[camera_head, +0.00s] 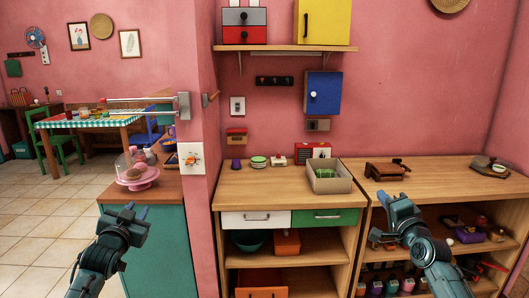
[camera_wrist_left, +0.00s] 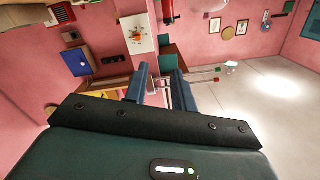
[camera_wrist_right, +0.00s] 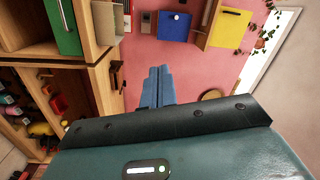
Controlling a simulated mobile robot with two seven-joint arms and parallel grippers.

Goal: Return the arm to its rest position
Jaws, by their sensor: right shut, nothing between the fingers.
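My left gripper (camera_head: 138,212) is raised in front of the teal cabinet at the left of the head view. Its two blue fingers (camera_wrist_left: 162,85) stand apart in the left wrist view, with nothing between them. My right gripper (camera_head: 391,200) is in front of the right wooden shelf unit in the head view. Its fingers (camera_wrist_right: 157,85) are pressed together in the right wrist view and hold nothing. Both grippers appear clear of the furniture, though the exact gap is hard to tell.
A wooden counter (camera_head: 270,196) holds an open box (camera_head: 328,183), a red radio and small dishes. A white drawer (camera_head: 255,218) and a green drawer (camera_head: 323,217) are shut below it. The teal cabinet (camera_head: 160,245) bears a pink cake stand (camera_head: 138,180). Tiled floor (camera_head: 40,230) lies open at left.

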